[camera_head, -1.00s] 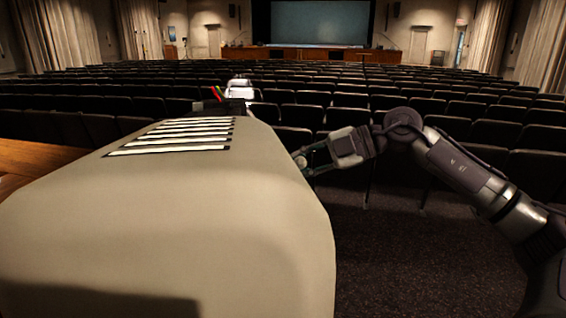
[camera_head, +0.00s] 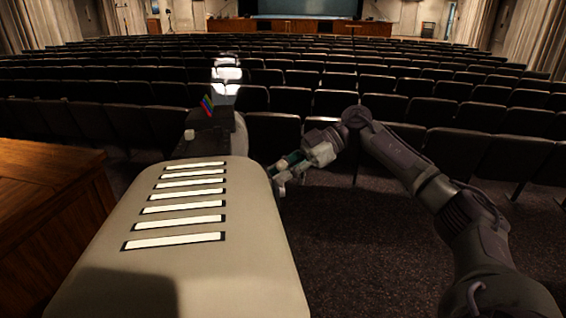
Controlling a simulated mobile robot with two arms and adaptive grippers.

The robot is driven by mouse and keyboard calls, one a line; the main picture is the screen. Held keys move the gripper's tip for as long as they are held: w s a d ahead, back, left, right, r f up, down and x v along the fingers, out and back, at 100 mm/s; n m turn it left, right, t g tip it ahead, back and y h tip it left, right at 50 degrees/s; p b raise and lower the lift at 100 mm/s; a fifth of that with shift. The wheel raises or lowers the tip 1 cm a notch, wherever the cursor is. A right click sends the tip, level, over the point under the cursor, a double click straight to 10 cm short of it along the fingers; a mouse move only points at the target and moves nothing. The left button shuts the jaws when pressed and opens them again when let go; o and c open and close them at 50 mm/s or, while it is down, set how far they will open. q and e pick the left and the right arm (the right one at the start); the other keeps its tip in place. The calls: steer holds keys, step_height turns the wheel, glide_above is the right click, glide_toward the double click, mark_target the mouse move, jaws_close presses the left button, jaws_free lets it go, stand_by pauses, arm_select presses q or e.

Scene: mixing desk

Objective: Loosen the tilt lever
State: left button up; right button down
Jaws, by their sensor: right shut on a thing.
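A large beige housing with a row of slots (camera_head: 220,262) fills the lower left of the head view. It looks like the body of a stage light. My right gripper (camera_head: 279,176) comes in from the right and is at the far right side of the housing. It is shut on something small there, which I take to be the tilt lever. The lever itself is too small and too covered by the fingers and the housing's edge to make out. My left gripper is not in view.
A dark unit with a coloured strip (camera_head: 207,105) and a bright white part stands at the housing's far end. A wooden desk (camera_head: 40,215) stands close on the left. Rows of dark seats (camera_head: 450,150) lie ahead. Carpeted floor (camera_head: 350,250) is open at the lower right.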

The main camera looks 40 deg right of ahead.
steer(key=shift+w+d+r+m, duration=0.15)
steer(key=shift+w+m, duration=0.1)
steer(key=shift+m, duration=0.05)
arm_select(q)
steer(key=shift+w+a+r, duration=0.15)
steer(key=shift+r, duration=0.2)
arm_select(e)
steer(key=c, duration=1)
jaws_free()
steer(key=shift+o, duration=0.2)
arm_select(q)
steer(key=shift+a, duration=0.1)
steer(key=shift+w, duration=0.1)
arm_select(e)
steer(key=v, duration=1.2)
steer(key=shift+w, duration=0.2)
steer(key=shift+d, duration=0.1)
